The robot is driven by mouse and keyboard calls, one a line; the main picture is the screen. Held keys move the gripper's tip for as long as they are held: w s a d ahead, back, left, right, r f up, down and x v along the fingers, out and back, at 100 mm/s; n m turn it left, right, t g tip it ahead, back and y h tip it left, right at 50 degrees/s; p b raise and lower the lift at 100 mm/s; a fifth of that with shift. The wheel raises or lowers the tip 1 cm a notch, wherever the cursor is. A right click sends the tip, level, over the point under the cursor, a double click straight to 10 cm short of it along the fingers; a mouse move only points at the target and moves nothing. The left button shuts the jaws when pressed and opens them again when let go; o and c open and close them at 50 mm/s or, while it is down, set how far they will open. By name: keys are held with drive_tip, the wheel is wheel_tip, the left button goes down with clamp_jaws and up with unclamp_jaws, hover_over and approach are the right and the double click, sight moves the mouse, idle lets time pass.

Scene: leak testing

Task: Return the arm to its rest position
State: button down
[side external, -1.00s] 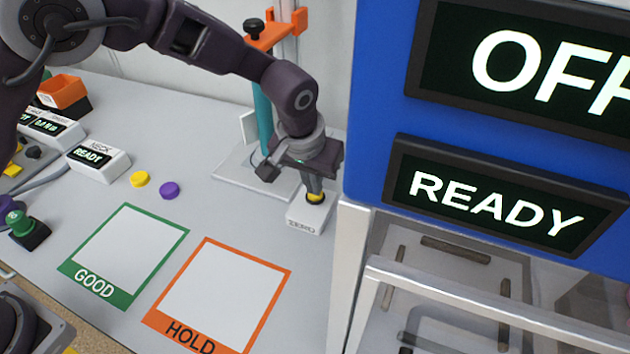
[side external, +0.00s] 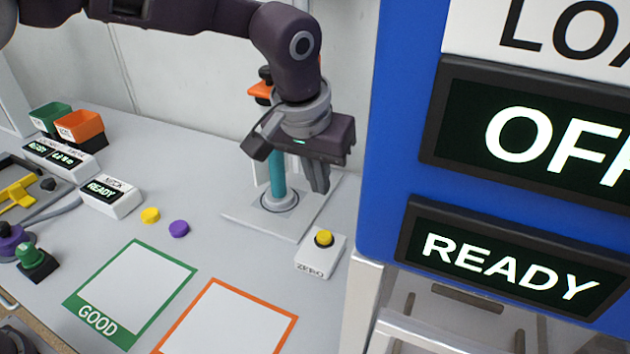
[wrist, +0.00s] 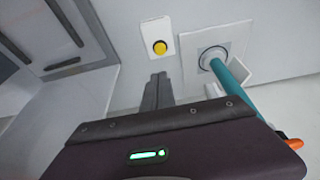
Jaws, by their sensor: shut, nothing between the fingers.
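My gripper (side external: 318,178) is shut and empty, with its fingers pointing down. It hangs in the air above and behind the white ZERO box (side external: 318,262) with its yellow button (side external: 323,238), and it does not touch the box. In the wrist view the shut fingers (wrist: 158,90) point toward the box, and the yellow button (wrist: 160,47) shows just beyond their tips. The upper arm runs out of the top of the side view.
A teal post (side external: 277,170) stands on a plate right behind my gripper. The blue machine (side external: 400,120), with OFF and READY displays, is close on the right. GOOD (side external: 75,310) and orange (side external: 285,330) frames, a yellow cap (side external: 150,215) and a purple cap (side external: 179,228) lie on the table.

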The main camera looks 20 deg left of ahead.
drive_tip(key=s+a+r, duration=1.1)
drive_tip(key=s+a, duration=0.1)
drive_tip(key=a, duration=0.3)
drive_tip(key=s+a+f+t, duration=0.1)
drive_tip(key=s+a+f, duration=0.1)
drive_tip(key=s, duration=0.6)
drive_tip(key=s+a+f+t, duration=0.1)
drive_tip(key=s+a+f, duration=0.1)
drive_tip(key=s+a, duration=0.3)
drive_tip(key=s, duration=0.3)
drive_tip(key=shift+s+f, duration=0.2)
drive_tip(key=shift+s, duration=0.1)
